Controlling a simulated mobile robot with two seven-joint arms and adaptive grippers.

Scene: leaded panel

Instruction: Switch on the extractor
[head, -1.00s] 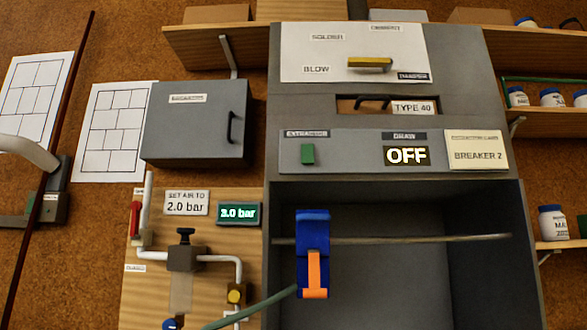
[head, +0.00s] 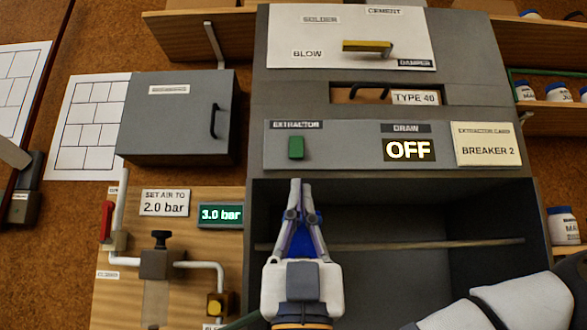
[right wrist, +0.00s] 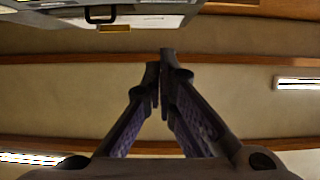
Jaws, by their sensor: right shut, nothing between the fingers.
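The extractor switch is a green rocker (head: 296,147) under the EXTRACTOR label on the grey control panel (head: 340,150). The DRAW display (head: 409,150) beside it reads OFF. My right gripper (head: 300,183) is in front of the hood opening, pointing up, its fingertips a little below the green switch in the head view. It is shut and empty. In the right wrist view its fingers (right wrist: 162,58) meet at the tips, with the ceiling behind them. Whether the tips touch the panel cannot be told. My left gripper is not in view.
A card (head: 487,144) reads BREAKER 2. The damper plate (head: 350,35) has a yellow lever (head: 367,47). A grey cabinet (head: 178,117) stands left of the panel. The air gauge (head: 220,215) reads 3.0 bar.

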